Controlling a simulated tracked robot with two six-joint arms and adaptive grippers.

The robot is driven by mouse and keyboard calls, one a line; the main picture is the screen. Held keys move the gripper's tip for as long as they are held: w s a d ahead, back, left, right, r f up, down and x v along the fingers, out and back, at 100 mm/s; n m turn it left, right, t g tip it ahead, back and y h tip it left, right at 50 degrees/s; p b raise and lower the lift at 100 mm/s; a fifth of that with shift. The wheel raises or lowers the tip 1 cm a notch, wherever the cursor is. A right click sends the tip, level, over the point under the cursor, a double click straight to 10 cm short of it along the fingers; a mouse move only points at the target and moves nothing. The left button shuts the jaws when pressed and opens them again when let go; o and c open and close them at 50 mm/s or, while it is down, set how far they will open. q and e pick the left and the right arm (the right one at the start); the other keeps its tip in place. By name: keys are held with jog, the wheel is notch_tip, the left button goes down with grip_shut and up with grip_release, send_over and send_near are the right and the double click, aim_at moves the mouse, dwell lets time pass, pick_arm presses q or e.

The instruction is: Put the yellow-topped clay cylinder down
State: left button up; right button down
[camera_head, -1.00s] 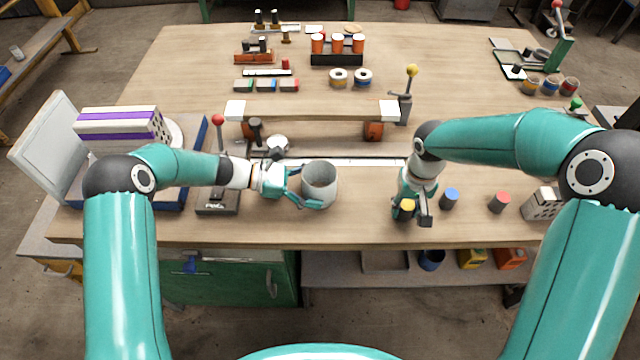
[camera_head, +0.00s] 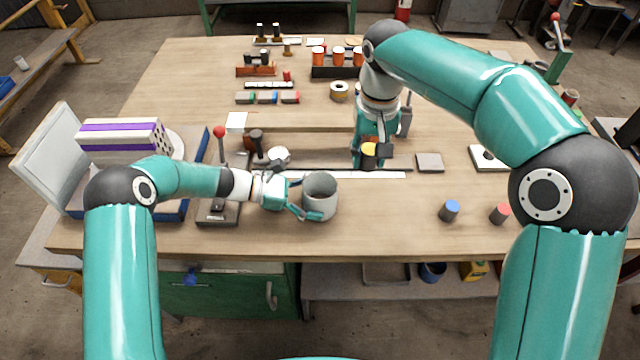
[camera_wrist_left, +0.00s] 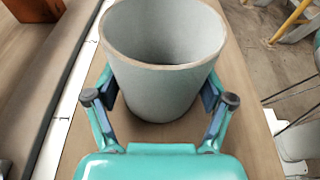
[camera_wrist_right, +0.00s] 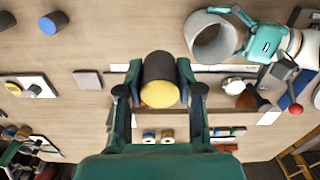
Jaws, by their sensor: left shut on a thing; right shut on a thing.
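The yellow-topped clay cylinder (camera_head: 369,149) is in my right gripper (camera_head: 372,152), near the middle of the bench behind the long white strip. In the right wrist view the fingers press on both sides of its dark body (camera_wrist_right: 160,70), with the yellow end towards the camera. I cannot tell its height above the bench. My left gripper (camera_head: 303,200) is shut on a grey hollow cylinder (camera_head: 320,203), which appears upright near the bench front. The left wrist view shows its open rim and the fingers on its sides (camera_wrist_left: 165,65).
A blue-topped cylinder (camera_head: 449,212) and a red-topped one (camera_head: 499,214) stand at the front right. A grey square tile (camera_head: 430,163) lies right of my right gripper, beside a white plate (camera_head: 481,165). A raised wooden board (camera_head: 300,121) lies behind the left gripper. The front middle is clear.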

jog(key=s+a+r+n, duration=0.1)
jog(key=a+r+n, duration=0.15)
jog(key=a, duration=0.65)
notch_tip(320, 180, down, 9)
jog(key=shift+a+m, duration=0.2)
jog(key=shift+m, duration=0.15)
jog(key=shift+s, duration=0.1)
jog(key=shift+f, duration=0.55)
jog(key=c, duration=0.7)
grip_release()
jog(key=shift+c, duration=0.2)
jog(key=shift+r, duration=0.1)
notch_tip(320, 180, up, 13)
